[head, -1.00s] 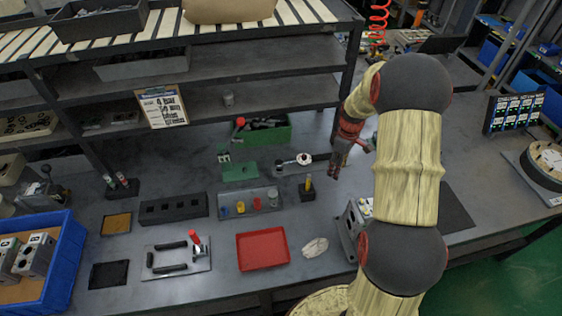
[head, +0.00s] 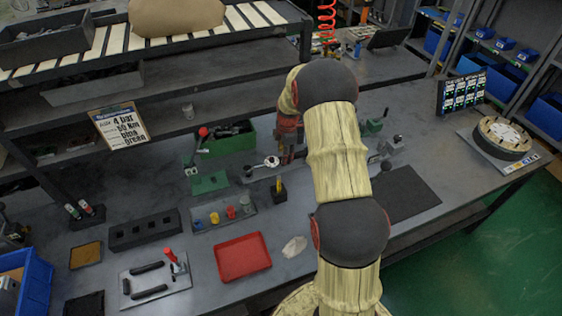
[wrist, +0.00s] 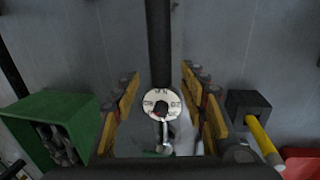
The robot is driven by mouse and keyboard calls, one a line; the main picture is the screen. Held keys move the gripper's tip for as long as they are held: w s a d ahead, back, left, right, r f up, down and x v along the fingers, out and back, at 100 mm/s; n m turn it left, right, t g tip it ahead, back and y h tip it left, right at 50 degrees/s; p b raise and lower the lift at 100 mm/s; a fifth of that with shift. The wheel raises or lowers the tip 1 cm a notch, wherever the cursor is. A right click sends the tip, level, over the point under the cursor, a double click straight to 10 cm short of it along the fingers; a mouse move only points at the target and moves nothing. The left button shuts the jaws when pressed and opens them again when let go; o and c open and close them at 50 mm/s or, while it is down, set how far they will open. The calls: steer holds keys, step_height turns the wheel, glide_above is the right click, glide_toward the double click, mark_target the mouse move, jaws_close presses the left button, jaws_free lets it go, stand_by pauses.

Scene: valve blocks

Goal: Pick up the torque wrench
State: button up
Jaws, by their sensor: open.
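The torque wrench (wrist: 158,45) has a long black handle and a white round dial with dark marks. In the wrist view it runs down from the top edge, and the dial lies between my fingers. In the head view its dial (head: 271,161) shows on the bench, with part of the handle hidden behind my arm. My gripper (wrist: 161,104) is open, with yellow-padded fingers on either side of the wrench. I cannot tell how far above it they are. In the head view my gripper (head: 290,150) is partly hidden by my arm.
A green bin (wrist: 60,130) lies left of my fingers, and a dark block (wrist: 247,106) with a yellow-handled tool (wrist: 262,140) lies right. A red tray (head: 243,257) and a plate with coloured pegs (head: 222,217) lie nearer. A shelf (head: 160,130) stands behind.

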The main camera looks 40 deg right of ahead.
steer(key=f, duration=0.4)
steer(key=shift+w+b, duration=0.3)
steer(key=shift+b, duration=0.1)
steer(key=shift+c, duration=1.3)
steer(key=c, duration=0.7)
jaws_close()
steer(key=shift+r, duration=0.1)
